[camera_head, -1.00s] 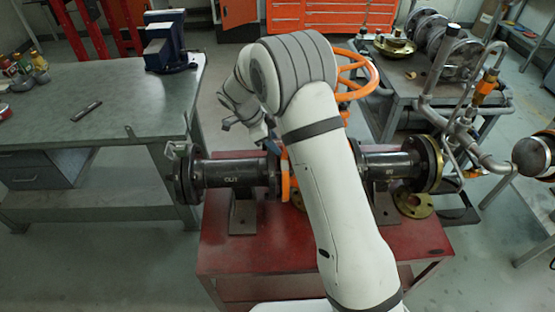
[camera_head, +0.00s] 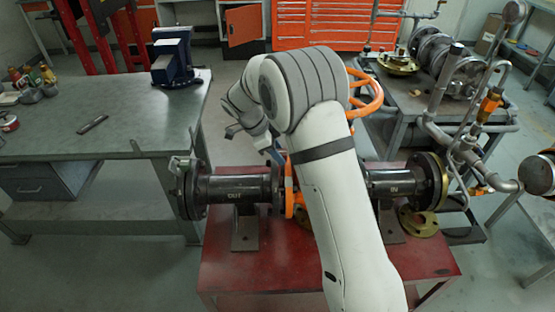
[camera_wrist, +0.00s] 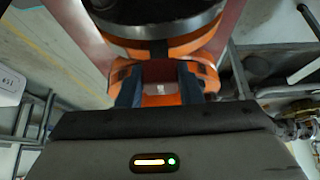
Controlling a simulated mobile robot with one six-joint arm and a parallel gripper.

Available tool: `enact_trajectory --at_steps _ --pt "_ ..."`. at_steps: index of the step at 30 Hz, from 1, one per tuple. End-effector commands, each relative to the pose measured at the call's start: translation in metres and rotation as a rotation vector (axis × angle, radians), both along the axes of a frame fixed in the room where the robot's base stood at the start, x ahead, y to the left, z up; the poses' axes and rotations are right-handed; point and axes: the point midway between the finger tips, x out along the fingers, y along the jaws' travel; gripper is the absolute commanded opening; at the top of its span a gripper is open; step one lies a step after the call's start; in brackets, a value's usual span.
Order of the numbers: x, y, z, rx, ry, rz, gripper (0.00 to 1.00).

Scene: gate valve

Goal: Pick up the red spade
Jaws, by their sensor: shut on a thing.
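In the wrist view, the two dark blue fingers of my gripper (camera_wrist: 160,90) are shut on a small red block-like piece, which appears to be the red spade (camera_wrist: 160,70). Orange metal lies close on both sides and above it, under a dark round flange. The rest of the spade is hidden, so I cannot tell whether it is still seated there. In the head view, my gripper is mostly hidden behind my arm, beside the orange gate valve (camera_head: 289,190) between the black OUT pipe (camera_head: 235,187) and IN pipe (camera_head: 392,182).
The valve assembly stands on a red table (camera_head: 240,270). A grey workbench (camera_head: 60,140) with a blue vise (camera_head: 172,60) is at left. A cart (camera_head: 410,95) with metal parts and pipework (camera_head: 455,130) is at right. Open floor lies between bench and cart.

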Motion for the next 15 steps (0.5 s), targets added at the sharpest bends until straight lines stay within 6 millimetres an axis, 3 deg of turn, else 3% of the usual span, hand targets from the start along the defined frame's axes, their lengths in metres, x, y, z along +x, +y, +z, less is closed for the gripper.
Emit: enact_trajectory --at_steps 12,15 --pt "0.001 0.000 0.082 0.002 -0.006 0.000 0.00" --pt "-0.006 0.000 0.093 0.001 -0.002 0.000 0.00"
